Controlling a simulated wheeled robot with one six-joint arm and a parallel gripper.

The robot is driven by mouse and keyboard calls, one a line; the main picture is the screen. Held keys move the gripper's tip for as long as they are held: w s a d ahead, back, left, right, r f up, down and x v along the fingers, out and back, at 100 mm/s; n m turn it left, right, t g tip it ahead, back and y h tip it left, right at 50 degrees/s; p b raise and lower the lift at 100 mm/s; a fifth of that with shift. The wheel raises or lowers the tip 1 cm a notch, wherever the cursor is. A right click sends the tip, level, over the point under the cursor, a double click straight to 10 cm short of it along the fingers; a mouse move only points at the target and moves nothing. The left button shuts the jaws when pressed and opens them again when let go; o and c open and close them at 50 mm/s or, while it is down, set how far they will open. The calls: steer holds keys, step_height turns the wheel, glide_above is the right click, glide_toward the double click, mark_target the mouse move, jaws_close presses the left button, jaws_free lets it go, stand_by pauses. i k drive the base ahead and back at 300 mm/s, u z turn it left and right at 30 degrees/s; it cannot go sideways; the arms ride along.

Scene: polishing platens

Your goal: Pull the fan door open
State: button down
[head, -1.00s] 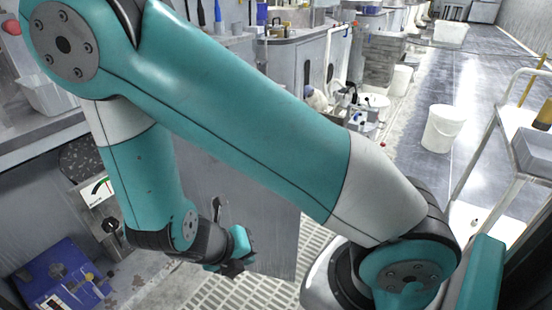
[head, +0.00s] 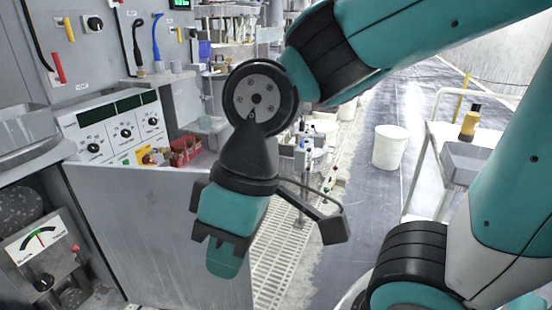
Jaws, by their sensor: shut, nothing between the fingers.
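A large grey flat panel (head: 150,235), which looks like the fan door, stands at the lower left in the head view. It juts out beside a recess holding a gauge, so it looks swung open, though its hinge is not clear. My gripper (head: 222,264) is in front of the panel's right part, pointing down, and hides some of it. Its fingers are shut and empty. I cannot tell whether it touches the panel. No handle shows on the visible face.
A gauge (head: 38,238) sits in the recess at left. A control box with knobs (head: 118,130) stands behind the panel. A floor grating (head: 285,255) lies to the right. A white bucket (head: 390,146) and a cart (head: 440,140) stand farther right, with clear floor beyond.

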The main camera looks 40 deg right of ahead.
mark_target(140, 218)
steer(key=u, duration=0.2)
steer(key=k, duration=0.15)
steer(key=z, duration=0.85)
steer(key=i, duration=0.85)
steer(key=u, duration=0.8)
